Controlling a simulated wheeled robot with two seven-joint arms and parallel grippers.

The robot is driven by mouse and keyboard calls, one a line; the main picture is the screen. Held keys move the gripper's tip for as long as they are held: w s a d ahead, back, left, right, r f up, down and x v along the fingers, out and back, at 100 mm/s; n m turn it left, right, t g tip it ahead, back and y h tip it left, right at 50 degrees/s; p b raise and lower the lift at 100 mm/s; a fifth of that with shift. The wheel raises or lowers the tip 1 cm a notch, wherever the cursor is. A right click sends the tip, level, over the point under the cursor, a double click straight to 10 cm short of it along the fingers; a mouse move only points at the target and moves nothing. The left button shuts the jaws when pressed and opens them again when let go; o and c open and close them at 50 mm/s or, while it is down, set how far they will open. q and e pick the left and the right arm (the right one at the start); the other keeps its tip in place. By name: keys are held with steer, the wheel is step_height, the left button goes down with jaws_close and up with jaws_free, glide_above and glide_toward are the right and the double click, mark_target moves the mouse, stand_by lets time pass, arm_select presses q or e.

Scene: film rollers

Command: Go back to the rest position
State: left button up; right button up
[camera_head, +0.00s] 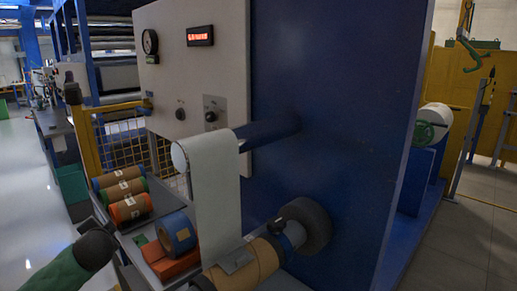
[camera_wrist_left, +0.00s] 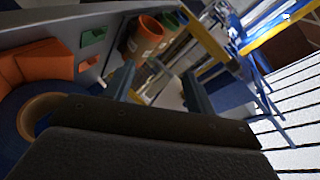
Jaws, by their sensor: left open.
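My left arm reaches in from the lower left of the head view, where its gripper is not clearly seen. In the left wrist view my left gripper (camera_wrist_left: 158,88) is open, with two grey fingers apart and nothing visible between them. A blue roll (camera_head: 176,233) rests by orange blocks (camera_head: 172,263) on the tray. The blue roll also shows in the wrist view (camera_wrist_left: 14,108), partly hidden by the gripper body. Brown, green and orange rolls (camera_head: 128,208) lie in a row farther back. My right gripper is not in view.
A white film strip (camera_head: 218,195) hangs from the upper roller of the blue machine (camera_head: 345,120), above a brown roll (camera_head: 250,268). A white control panel (camera_head: 190,75) faces the tray. A yellow fence (camera_head: 86,125) stands behind. White floor lies open at left.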

arm_select(q)
steer(key=s+d+f+n+g+h+p, duration=0.1)
steer(key=s+d+f+g+h, duration=0.15)
steer(key=s+d+f, duration=0.6)
steer(key=s+d+f+g+h+p, duration=0.1)
steer(key=s+d+f+g+h, duration=0.15)
steer(key=s+d+f, duration=0.6)
steer(key=s+d+f+n+g+h+p, duration=0.1)
steer(key=s+d+f+g+h, duration=0.1)
steer(key=s+d+f, duration=0.4)
steer(key=s+d+f+n+g+h, duration=0.1)
steer(key=s+d+f+g+h, duration=0.1)
steer(key=s+d+f, duration=0.5)
steer(key=s+d, duration=0.6)
steer(key=s, duration=0.1)
steer(key=shift+s+d+g+p, duration=0.15)
steer(key=shift+d+g+p, duration=0.15)
steer(key=shift+d+p, duration=0.1)
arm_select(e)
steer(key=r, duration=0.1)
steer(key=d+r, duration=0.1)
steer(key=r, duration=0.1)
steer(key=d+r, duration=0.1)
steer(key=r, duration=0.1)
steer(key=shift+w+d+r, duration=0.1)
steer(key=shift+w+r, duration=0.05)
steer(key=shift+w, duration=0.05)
